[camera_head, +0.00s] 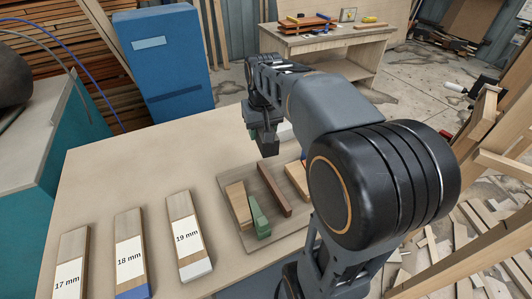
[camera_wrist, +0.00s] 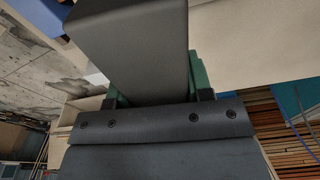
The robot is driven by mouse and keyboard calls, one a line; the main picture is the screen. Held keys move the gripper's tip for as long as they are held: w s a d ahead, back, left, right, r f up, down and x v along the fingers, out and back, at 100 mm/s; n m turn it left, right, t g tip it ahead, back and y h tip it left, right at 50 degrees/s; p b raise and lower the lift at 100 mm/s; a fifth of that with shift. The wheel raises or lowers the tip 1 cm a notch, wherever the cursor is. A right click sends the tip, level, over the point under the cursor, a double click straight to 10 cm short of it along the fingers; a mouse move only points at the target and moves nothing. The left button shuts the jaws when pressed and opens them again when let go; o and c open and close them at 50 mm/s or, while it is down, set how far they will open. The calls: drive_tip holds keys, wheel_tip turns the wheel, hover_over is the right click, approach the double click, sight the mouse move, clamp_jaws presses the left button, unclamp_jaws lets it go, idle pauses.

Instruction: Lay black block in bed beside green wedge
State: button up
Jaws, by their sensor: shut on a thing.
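The green wedge (camera_head: 259,217) lies in the bed, a shallow wooden tray (camera_head: 286,224) on the table. It is between a light wood block (camera_head: 238,204) on its left and a dark brown strip (camera_head: 273,188) on its right. My gripper (camera_head: 262,133) is above the table beyond the tray, shut on the black block (camera_head: 268,148). In the wrist view the black block (camera_wrist: 135,45) is large and close, between green finger pads (camera_wrist: 198,78). The tray is out of the wrist view.
Boards marked 17 mm (camera_head: 70,262), 18 mm (camera_head: 130,252) and 19 mm (camera_head: 186,236) lie at the front left. An orange-brown wood block (camera_head: 296,178) is at the tray's right, partly hidden by my arm. The table's back left is clear.

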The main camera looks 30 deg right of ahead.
drive_tip(key=shift+s+a+f+n, duration=0.1)
drive_tip(key=shift+s+a+n, duration=0.05)
drive_tip(key=shift+s+n, duration=0.25)
drive_tip(key=shift+f, duration=0.1)
drive_tip(key=w+d+f+p, duration=0.15)
drive_tip(key=w+f, duration=0.25)
drive_tip(key=w, duration=0.5)
hover_over(251, 143)
drive_tip(key=shift+n, duration=0.4)
drive_tip(key=f, duration=0.3)
drive_tip(key=s+f, duration=0.1)
drive_tip(key=f, duration=0.1)
drive_tip(key=shift+a+f+p, duration=0.1)
drive_tip(key=shift+f+p, duration=0.05)
drive_tip(key=shift+p, duration=0.2)
drive_tip(key=shift+w+f, duration=0.35)
drive_tip(key=shift+f, duration=1.5)
drive_tip(key=shift+f, duration=0.1)
drive_tip(key=o, duration=0.6)
drive_tip(key=shift+f, duration=0.1)
drive_tip(key=shift+c, duration=0.2)
drive_tip(key=o, duration=0.5)
drive_tip(key=shift+c, duration=0.2)
